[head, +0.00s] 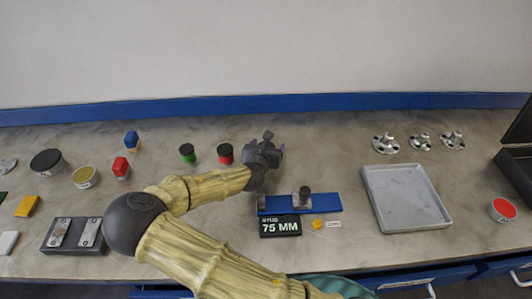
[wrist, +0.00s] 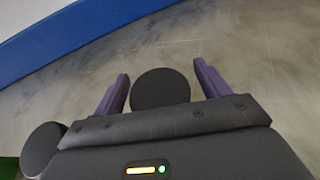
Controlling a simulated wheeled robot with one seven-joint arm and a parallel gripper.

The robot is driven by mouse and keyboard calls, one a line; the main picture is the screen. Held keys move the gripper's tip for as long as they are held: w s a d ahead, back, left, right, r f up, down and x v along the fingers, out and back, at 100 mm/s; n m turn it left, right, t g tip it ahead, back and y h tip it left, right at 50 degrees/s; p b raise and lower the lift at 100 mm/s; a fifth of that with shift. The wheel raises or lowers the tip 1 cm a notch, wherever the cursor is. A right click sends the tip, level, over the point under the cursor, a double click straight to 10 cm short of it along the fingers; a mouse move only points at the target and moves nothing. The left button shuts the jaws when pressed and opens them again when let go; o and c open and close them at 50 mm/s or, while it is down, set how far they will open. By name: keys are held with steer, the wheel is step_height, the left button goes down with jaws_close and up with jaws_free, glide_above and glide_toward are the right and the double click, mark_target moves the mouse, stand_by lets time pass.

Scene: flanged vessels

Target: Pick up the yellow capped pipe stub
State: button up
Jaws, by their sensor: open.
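My gripper (head: 272,142) is over the back middle of the bench in the head view. In the wrist view my gripper (wrist: 162,90) is open, with its two purple-grey fingers apart. A round black cap (wrist: 160,88) shows between the fingers, with a visible gap on each side. It resembles the tops of the other capped stubs, but no yellow body shows beneath it, so I cannot confirm its colour. In the head view my gripper hides that spot.
A red black-capped stub (head: 225,153) and a green one (head: 187,153) stand left of my gripper. A blue bar fixture (head: 325,203) and a "75 MM" sign (head: 280,227) are in front. A grey tray (head: 407,197) and several metal flanges (head: 386,144) are right.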

steer(key=c, duration=1.3)
step_height(320, 180, up, 10)
steer(key=shift+r, duration=0.1)
